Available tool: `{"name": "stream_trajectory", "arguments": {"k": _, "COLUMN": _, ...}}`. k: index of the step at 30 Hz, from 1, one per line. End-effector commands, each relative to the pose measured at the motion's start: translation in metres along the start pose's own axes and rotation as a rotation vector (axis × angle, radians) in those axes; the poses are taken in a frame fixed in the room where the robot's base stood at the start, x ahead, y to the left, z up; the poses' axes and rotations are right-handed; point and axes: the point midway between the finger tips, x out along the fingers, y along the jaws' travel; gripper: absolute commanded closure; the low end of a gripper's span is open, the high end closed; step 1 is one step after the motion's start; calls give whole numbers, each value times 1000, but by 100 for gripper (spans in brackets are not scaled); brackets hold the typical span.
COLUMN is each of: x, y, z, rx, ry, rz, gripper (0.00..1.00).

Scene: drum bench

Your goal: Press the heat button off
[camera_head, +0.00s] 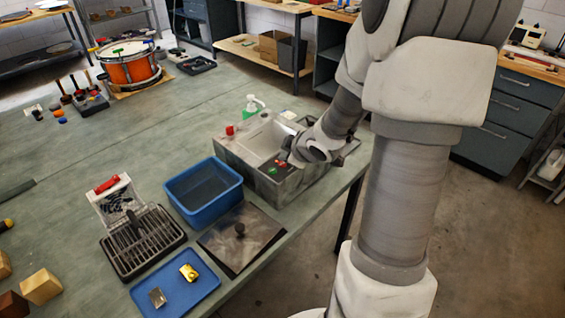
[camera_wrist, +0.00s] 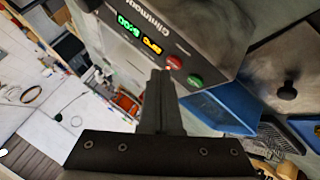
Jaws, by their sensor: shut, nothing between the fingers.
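The grey cleaner box (camera_head: 262,178) stands on the green bench, and its dark control panel marked "Glintmoor" shows in the wrist view (camera_wrist: 190,20). The panel carries a red button (camera_wrist: 174,62), a green button (camera_wrist: 195,80), a lit green display (camera_wrist: 128,25) and a lit orange display (camera_wrist: 152,45). Which button is heat cannot be read. My gripper (camera_wrist: 161,74) is shut and empty, its tips right beside the red button; contact cannot be told. In the head view my gripper (camera_head: 291,160) is over the panel's edge, partly hidden by my wrist.
A blue tub (camera_head: 203,190) and a dark lid with a knob (camera_head: 240,232) sit close to the box. A wire basket (camera_head: 142,242) and a blue tray (camera_head: 178,290) with small metal pieces lie nearer. A red knob (camera_head: 230,130) is on the box's far-left corner.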

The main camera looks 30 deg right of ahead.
Motion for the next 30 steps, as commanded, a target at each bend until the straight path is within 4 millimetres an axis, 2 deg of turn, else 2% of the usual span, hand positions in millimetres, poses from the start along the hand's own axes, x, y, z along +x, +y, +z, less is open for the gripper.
{"name": "stream_trajectory", "arguments": {"k": 30, "x": 6, "y": -5, "z": 5, "rx": 0, "ry": 0, "rz": 0, "gripper": 100}}
